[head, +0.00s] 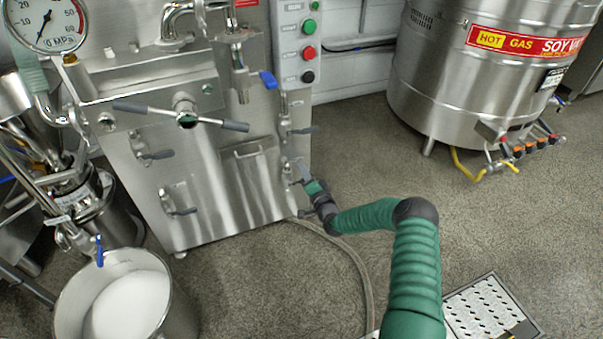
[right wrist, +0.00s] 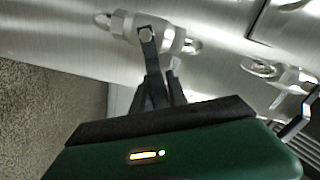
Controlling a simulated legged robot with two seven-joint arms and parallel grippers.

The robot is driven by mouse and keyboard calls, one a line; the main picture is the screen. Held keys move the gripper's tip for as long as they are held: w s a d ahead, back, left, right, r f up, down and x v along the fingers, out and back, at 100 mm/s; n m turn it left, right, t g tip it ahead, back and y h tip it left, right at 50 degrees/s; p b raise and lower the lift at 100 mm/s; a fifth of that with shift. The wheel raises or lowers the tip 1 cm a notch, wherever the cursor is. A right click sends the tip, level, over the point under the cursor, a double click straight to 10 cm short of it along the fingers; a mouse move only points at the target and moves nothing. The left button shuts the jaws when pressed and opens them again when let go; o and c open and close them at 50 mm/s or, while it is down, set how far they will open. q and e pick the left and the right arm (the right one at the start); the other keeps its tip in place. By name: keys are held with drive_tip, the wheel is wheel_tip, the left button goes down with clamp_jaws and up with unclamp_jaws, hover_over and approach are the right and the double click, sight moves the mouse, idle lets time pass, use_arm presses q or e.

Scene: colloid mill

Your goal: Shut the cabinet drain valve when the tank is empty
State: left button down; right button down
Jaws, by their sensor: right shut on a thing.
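The steel cabinet (head: 220,190) stands in the middle of the head view with several small lever valves on its front and right edge. My right gripper (head: 303,172) is at the low valve (head: 289,170) on the cabinet's right edge. In the right wrist view, my right gripper (right wrist: 158,88) is shut on the flat grey lever (right wrist: 148,45) of that valve (right wrist: 125,24). The lever hangs down from the valve body in that picture. A second valve (right wrist: 275,72) sits beside it. My left gripper does not show. I cannot see any tank's inside level.
A steel pot (head: 183,312) with white liquid stands at the lower left. A large tank labelled hot gas soy (head: 450,90) stands at the upper right. A hose (head: 362,270) runs over the floor near my right arm. A perforated plate (head: 490,310) lies lower right. The right floor is otherwise clear.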

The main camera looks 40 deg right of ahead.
drive_tip(key=shift+s+d+f+m+b, duration=0.1)
drive_tip(key=shift+d+f+m+b, duration=0.1)
drive_tip(key=shift+f+m+b, duration=0.55)
drive_tip(key=shift+s+d+f+m+b, duration=0.1)
drive_tip(key=shift+d+f+m+b, duration=0.15)
drive_tip(key=shift+m, duration=0.85)
drive_tip(key=shift+d+f+m+b, duration=0.1)
drive_tip(key=shift+f+m+b, duration=0.45)
drive_tip(key=shift+m, duration=0.4)
drive_tip(key=shift+f, duration=0.1)
drive_tip(key=c, duration=1.3)
unclamp_jaws()
drive_tip(key=p+v, duration=0.8)
drive_tip(key=v, duration=0.9)
drive_tip(key=shift+p, duration=0.4)
